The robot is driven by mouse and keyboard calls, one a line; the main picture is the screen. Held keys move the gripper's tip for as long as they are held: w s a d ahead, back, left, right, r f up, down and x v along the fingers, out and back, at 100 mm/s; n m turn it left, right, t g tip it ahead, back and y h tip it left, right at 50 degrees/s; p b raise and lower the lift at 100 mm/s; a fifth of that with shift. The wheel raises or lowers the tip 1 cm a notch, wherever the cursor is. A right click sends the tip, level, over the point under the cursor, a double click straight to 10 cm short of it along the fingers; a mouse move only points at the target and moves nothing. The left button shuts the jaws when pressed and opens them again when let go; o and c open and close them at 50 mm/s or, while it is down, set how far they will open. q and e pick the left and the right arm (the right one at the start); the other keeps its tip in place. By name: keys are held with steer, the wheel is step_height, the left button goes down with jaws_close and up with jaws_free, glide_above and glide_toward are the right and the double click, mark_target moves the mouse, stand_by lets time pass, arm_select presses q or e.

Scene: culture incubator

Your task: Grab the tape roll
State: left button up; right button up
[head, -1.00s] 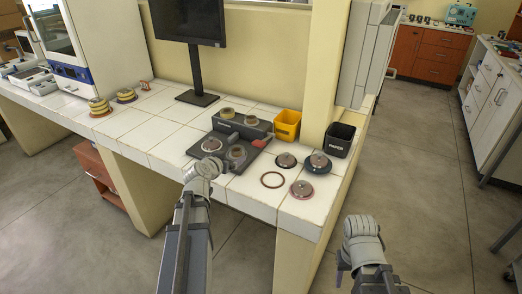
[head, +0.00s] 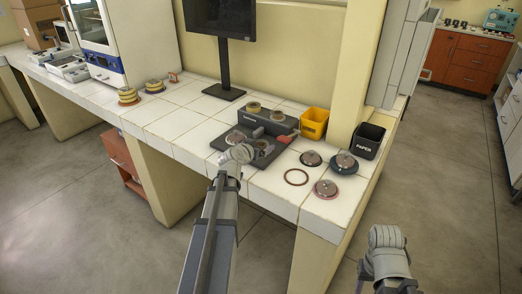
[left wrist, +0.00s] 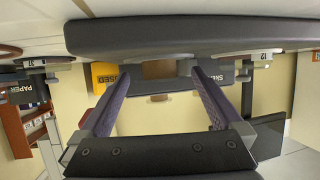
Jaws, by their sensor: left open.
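Several tape rolls show in the head view. Two sit on the raised back part of a dark grey dispenser (head: 218,142): a left roll (head: 254,106) and a right roll (head: 278,115). Two more round items, a left one (head: 235,137) and a right one (head: 263,146), lie on its lower front part. My left gripper (head: 240,153) is at the dispenser's front edge and partly hides it. In the left wrist view its two fingers (left wrist: 155,85) are apart with nothing between them; a dark slab spans above them. My right gripper (head: 362,272) is low, off the counter, its fingers mostly hidden.
A yellow bin (head: 314,123) and a black PAPER bin (head: 368,140) stand right of the dispenser. Stacked rolls (head: 128,97) and a monitor (head: 222,60) are further left and back.

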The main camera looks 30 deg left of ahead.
arm_select(q)
steer(key=shift+x, duration=0.95)
steer(key=shift+s, duration=0.1)
steer(key=c, duration=1.2)
